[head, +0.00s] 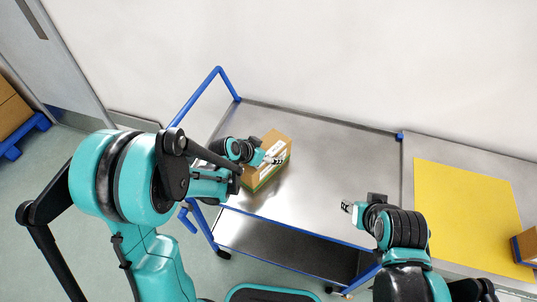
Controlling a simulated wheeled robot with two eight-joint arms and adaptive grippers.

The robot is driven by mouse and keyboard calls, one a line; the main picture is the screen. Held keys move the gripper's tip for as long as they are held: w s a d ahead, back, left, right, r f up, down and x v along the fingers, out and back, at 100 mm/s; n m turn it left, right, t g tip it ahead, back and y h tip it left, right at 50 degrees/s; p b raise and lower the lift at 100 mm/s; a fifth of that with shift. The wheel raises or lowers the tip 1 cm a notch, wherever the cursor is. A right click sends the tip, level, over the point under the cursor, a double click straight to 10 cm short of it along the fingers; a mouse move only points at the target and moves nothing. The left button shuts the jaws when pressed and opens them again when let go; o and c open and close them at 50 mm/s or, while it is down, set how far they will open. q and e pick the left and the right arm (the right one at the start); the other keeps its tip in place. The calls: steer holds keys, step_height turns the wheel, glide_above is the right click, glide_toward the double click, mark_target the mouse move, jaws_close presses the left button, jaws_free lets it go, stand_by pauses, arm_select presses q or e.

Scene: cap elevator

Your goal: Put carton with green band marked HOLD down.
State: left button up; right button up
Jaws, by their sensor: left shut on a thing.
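The carton with the green band (281,147) is brown, with a white label on top and green along its lower side. It is over the left part of the steel cart top (318,160); I cannot tell whether it rests on it or hangs just above. My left gripper (277,160) is shut on the carton, and the arm hides its left side. The word HOLD is too small to read. My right gripper (346,207) is over the cart's right part, away from the carton, and its fingers are too small to judge.
The cart has a blue handle frame (198,95) at its left and a lower shelf (290,246). A grey table with a yellow mat (462,205) adjoins at the right, with another brown box (526,246) at the edge. The cart's middle is clear.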

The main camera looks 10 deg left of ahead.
arm_select(q)
steer(key=shift+r, duration=0.1)
steer(key=o, duration=1.8)
steer(key=shift+r, duration=0.1)
steer(key=p+v, duration=0.4)
steer(key=v, duration=0.7)
steer(key=shift+s+a+r, duration=0.1)
steer(key=shift+s+r, duration=0.05)
steer(key=shift+r, duration=0.1)
steer(key=s+a+r+n+y, duration=0.1)
steer(key=s+r+n, duration=0.1)
steer(key=s, duration=0.3)
steer(key=s+a+r+n+y, duration=0.2)
steer(key=s, duration=0.3)
steer(key=s+a+r+n+y, duration=0.2)
steer(key=s+r, duration=0.1)
steer(key=s, duration=0.2)
steer(key=shift+s+a+n, duration=0.2)
steer(key=shift+s+n, duration=0.2)
